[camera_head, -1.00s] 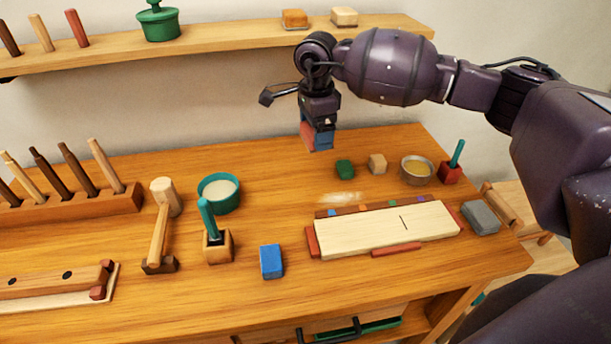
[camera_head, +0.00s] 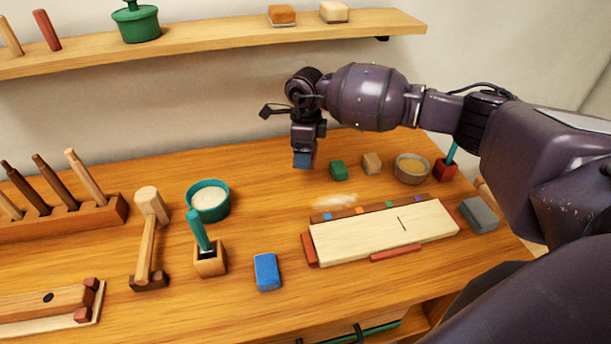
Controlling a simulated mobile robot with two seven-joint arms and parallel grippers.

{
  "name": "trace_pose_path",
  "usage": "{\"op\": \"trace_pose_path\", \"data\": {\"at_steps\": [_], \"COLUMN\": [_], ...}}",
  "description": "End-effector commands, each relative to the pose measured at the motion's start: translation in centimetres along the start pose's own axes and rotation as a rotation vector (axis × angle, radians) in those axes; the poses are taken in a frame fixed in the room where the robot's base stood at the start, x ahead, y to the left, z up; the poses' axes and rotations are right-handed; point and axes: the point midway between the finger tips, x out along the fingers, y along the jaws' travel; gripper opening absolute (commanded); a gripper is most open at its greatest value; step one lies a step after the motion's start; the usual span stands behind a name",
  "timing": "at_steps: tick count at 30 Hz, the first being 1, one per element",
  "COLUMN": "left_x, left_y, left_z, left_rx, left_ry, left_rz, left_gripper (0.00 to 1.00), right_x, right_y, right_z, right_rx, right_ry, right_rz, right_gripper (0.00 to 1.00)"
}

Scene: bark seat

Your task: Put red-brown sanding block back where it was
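My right gripper (camera_head: 304,157) hangs above the back middle of the workbench, pointing down. It is shut on a small block, the red-brown sanding block (camera_head: 315,156), of which only a narrow reddish side shows beside a blue face at the fingertips. I cannot tell whether the blue belongs to the block or the fingers. Its underside looks close to the bench top, but I cannot tell whether they touch. A green block (camera_head: 338,170) and a tan block (camera_head: 372,163) stand to its right on the bench. My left gripper is out of view.
A pale board (camera_head: 385,232) lies in front, with a strip of coloured squares behind it. A blue block (camera_head: 267,271), a grey block (camera_head: 479,215), a teal bowl (camera_head: 208,201), a mallet (camera_head: 146,235) and a brush holder (camera_head: 210,260) surround it. A shelf (camera_head: 200,44) runs above.

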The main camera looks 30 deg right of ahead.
Motion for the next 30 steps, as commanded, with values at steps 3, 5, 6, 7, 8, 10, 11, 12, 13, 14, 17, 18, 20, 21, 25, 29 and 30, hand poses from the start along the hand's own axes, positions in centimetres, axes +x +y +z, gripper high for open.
{"op": "trace_pose_path", "data": {"at_steps": [3, 5, 6, 7, 8, 10, 11, 12, 13, 14, 17, 18, 20, 21, 25, 29, 30], "left_x": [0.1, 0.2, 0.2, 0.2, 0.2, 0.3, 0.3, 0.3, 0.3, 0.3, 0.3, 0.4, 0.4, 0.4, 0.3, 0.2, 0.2], "left_y": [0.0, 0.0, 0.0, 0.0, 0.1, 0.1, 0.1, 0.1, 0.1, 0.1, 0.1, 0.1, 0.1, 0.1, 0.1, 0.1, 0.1], "left_z": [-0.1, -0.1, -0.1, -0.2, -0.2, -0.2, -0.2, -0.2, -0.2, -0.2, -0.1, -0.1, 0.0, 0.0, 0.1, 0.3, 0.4], "left_rx": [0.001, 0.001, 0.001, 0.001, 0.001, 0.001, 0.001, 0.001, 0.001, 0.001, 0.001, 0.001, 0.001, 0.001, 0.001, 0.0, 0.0], "left_ry": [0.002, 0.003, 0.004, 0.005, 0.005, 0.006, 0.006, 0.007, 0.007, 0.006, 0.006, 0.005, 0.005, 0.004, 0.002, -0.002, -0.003], "left_rz": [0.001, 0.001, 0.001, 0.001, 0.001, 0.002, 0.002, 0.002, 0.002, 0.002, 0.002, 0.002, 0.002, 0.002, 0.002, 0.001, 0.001], "left_gripper": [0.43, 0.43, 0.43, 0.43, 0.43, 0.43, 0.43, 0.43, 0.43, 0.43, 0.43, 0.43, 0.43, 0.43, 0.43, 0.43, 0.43], "right_x": [2.5, 3.3, 3.8, 4.1, 4.3, 4.6, 4.7, 4.9, 5.0, 5.3, 6.5, 7.1, 8.0, 8.5, 9.0, 8.9, 8.9], "right_y": [0.1, 0.1, 0.0, 0.0, 0.0, 0.0, 0.0, 0.0, 0.0, 0.0, 0.1, 0.1, 0.1, 0.1, 0.0, 0.0, 0.0], "right_z": [0.0, 0.0, 0.0, 0.0, 0.0, 0.0, 0.0, 0.0, 0.0, 0.0, 0.0, 0.0, 0.0, 0.0, 0.0, 0.0, 0.0], "right_rx": [0.0, 0.0, 0.001, 0.0, 0.0, -0.001, -0.001, -0.001, -0.001, -0.001, -0.001, 0.0, 0.001, 0.0, -0.001, -0.001, -0.001], "right_ry": [0.001, 0.0, -0.001, 0.0, 0.0, 0.0, 0.0, 0.0, 0.0, 0.0, 0.0, 0.0, 0.001, 0.0, -0.001, -0.001, -0.001], "right_rz": [0.003, 0.002, 0.002, 0.002, 0.001, 0.0, 0.0, 0.0, 0.001, 0.001, 0.002, 0.003, 0.003, 0.002, 0.0, 0.0, 0.0], "right_gripper": [0.63, 0.63, 0.63, 0.63, 0.63, 0.63, 0.63, 0.63, 0.63, 0.63, 0.63, 0.63, 0.63, 0.63, 0.63, 0.63, 0.63]}}
